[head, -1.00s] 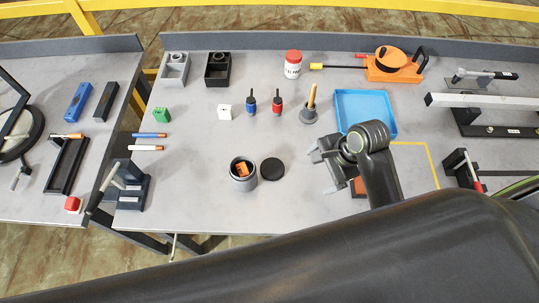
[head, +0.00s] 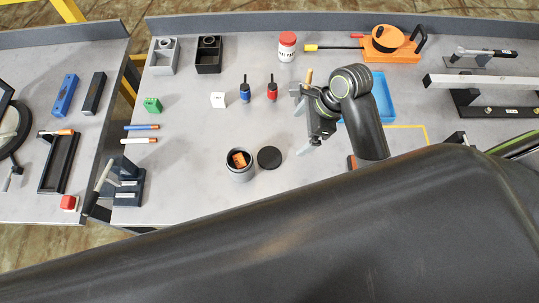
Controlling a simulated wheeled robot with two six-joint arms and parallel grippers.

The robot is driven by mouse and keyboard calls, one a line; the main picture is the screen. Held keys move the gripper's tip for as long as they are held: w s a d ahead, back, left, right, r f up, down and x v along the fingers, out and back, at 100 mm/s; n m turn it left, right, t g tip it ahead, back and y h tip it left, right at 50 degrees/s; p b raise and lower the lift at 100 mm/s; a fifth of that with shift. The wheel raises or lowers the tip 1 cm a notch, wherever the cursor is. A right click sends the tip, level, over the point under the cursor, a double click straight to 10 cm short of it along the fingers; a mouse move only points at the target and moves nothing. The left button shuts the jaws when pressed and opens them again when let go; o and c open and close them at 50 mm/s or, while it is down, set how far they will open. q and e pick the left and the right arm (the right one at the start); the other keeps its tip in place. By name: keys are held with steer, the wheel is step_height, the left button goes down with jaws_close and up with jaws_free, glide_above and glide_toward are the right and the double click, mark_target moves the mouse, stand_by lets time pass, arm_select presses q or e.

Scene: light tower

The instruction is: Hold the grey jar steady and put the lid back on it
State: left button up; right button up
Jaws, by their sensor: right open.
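The grey jar (head: 240,173) stands upright and open on the table, with an orange-brown item inside it. The black round lid (head: 269,157) lies flat on the table just right of the jar, apart from it or nearly touching. My right gripper (head: 303,122) is open and empty, above the table to the upper right of the lid. Its arm reaches in from the right. My left gripper is not in view.
Blue and red bottles (head: 245,92) and a white cube (head: 218,100) stand behind the jar. A blue tray (head: 381,97) lies partly behind my right arm. A dark block stand (head: 128,184) is at left. The table between stand and jar is clear.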

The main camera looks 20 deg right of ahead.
glide_toward(270, 157)
steer(key=f, duration=0.1)
steer(key=f+p, duration=0.1)
steer(key=f, duration=0.1)
steer(key=shift+a, duration=0.2)
steer(key=shift+a+f, duration=0.1)
steer(key=shift+a, duration=0.05)
steer(key=x, duration=0.2)
steer(key=p+x, duration=0.1)
steer(key=shift+w+a+f, duration=0.25)
steer(key=shift+a, duration=0.15)
steer(key=shift+a+f, duration=0.15)
steer(key=shift+f, duration=0.35)
steer(key=c, duration=1.1)
steer(key=shift+r, duration=0.1)
step_height(270, 157, up, 10)
steer(key=shift+f+b, duration=0.1)
steer(key=shift+b, duration=0.35)
